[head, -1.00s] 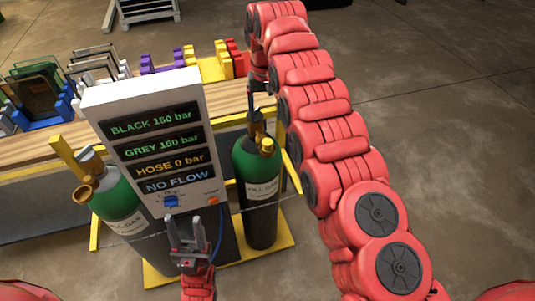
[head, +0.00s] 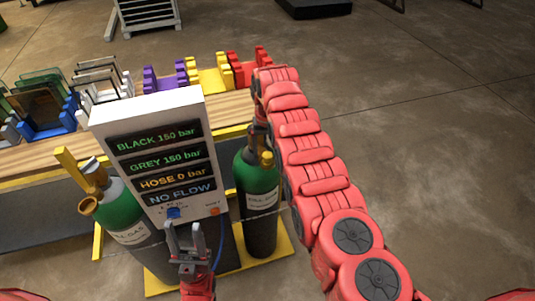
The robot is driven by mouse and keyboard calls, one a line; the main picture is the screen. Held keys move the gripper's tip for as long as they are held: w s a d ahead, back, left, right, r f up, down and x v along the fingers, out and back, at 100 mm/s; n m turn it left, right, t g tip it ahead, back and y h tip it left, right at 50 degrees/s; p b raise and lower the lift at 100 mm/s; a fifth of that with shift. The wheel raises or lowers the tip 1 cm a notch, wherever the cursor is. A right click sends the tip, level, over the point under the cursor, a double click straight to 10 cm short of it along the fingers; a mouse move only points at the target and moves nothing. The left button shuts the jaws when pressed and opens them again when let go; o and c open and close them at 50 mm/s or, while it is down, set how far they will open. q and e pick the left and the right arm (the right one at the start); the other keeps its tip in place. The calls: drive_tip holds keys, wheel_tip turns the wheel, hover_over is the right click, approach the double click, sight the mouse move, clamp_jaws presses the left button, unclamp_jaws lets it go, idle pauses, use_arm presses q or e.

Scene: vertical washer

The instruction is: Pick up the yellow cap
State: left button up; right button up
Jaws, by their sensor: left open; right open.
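A small yellow cap (head: 267,158) shows at the top of the right green gas cylinder (head: 257,180). My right gripper (head: 258,137) reaches down from above, close over that cylinder's top. Its fingers are mostly hidden by my own wrist, and I cannot tell whether they touch the cap. A brass-yellow fitting (head: 88,205) also shows on the left green cylinder (head: 122,212). My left gripper (head: 186,240) is open and empty, fingers pointing up, in front of the lower part of the white display panel (head: 150,100).
The panel reads black 150 bar, grey 150 bar, hose 0 bar, no flow. It stands between the cylinders on a yellow-edged base (head: 270,250). Behind is a wooden bench (head: 60,150) with coloured racks. The floor to the right is open.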

drive_tip(key=shift+f, duration=0.7)
clamp_jaws()
drive_tip(key=shift+r, duration=0.1)
